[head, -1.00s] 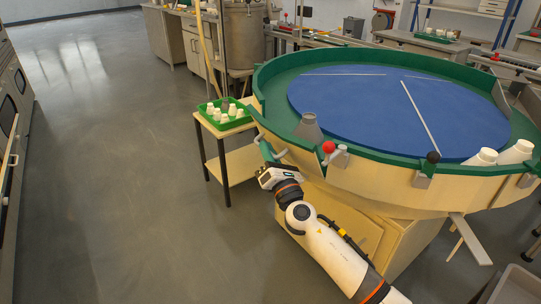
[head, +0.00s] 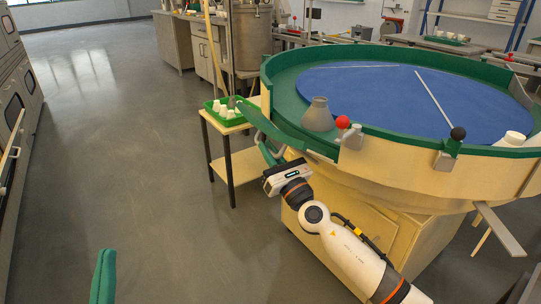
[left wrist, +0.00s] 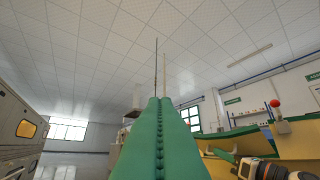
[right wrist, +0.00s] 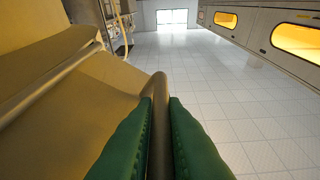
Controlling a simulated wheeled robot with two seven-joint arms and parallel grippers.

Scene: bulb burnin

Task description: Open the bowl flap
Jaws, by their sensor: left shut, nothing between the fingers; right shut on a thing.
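The large round bowl has a blue floor (head: 400,90) and a green-topped wall. The bowl flap (head: 268,122), a green-topped wall piece, juts outward at the bowl's near left, leaving a gap beside it. A grey cone-shaped flask (head: 318,115) stands inside the bowl near this gap. My right gripper (head: 268,152) is below the flap. The right wrist view shows it shut on a grey bar handle (right wrist: 160,115) beside a tan panel (right wrist: 70,110). My left gripper (head: 103,276) is shut and empty at the lower left, away from the bowl; its fingers touch in the left wrist view (left wrist: 158,135).
A red knob (head: 343,122) and a black knob (head: 458,133) sit on the bowl's near rim. A side table (head: 240,165) with a green tray (head: 216,120) of white pieces stands close behind the flap. The floor at left is clear.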

